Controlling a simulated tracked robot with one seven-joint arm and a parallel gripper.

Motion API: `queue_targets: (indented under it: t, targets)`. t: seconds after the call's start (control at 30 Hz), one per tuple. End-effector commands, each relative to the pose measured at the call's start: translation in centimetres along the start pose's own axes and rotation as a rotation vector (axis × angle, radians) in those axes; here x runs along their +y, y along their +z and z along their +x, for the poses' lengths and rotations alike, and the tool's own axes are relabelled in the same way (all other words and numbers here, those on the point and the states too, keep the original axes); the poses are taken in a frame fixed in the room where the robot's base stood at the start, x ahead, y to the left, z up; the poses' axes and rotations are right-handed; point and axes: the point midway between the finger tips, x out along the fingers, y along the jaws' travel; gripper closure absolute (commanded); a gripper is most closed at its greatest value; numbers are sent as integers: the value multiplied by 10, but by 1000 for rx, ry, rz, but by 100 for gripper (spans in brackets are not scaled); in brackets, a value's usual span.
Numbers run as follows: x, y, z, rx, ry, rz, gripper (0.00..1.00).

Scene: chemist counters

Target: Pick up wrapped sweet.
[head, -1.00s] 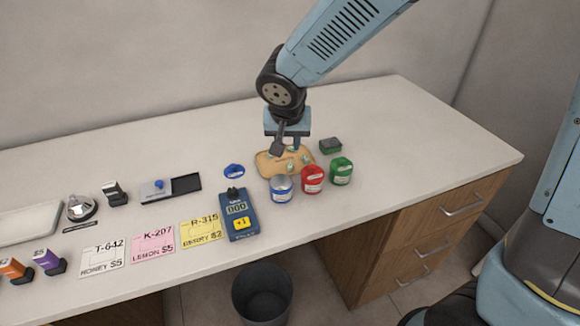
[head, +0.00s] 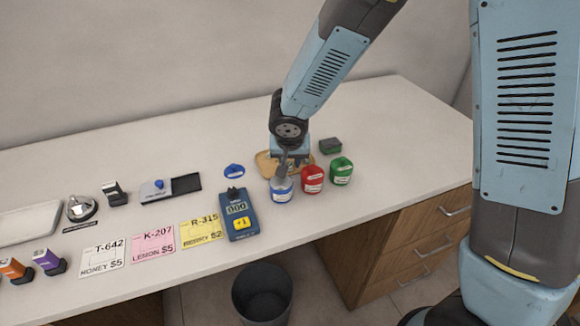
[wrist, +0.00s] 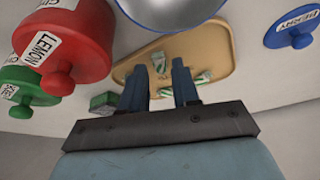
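Several small green-and-white wrapped sweets lie on a tan tray (wrist: 225,50) in the wrist view. One sweet (wrist: 158,62) shows between my fingertips, another (wrist: 204,76) lies to the right of the right finger, and more wrapper shows lower between the fingers. My gripper (wrist: 159,68) is open, its two dark fingers apart, with no sweet visibly pinched. In the head view my gripper (head: 283,170) is low, at the near side of the tray (head: 264,163) and just behind the lidless blue jar (head: 281,191). My arm and gripper hide the sweets there.
A red jar (head: 313,179) and a green jar (head: 341,171) stand right of the blue jar. A blue lid (head: 234,171) lies left of the tray, and a small green box (head: 330,146) behind it. A blue counter device (head: 238,214) stands in front left.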

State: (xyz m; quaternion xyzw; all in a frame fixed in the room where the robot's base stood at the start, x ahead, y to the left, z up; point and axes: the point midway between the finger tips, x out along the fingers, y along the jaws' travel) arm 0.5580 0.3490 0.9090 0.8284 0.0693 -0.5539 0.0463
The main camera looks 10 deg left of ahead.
Motion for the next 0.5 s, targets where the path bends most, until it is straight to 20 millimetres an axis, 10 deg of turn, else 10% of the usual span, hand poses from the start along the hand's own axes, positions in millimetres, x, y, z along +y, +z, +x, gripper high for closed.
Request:
queue_targets:
  t: [0.5]
  targets:
    - [0,0,13,0,0,0,77]
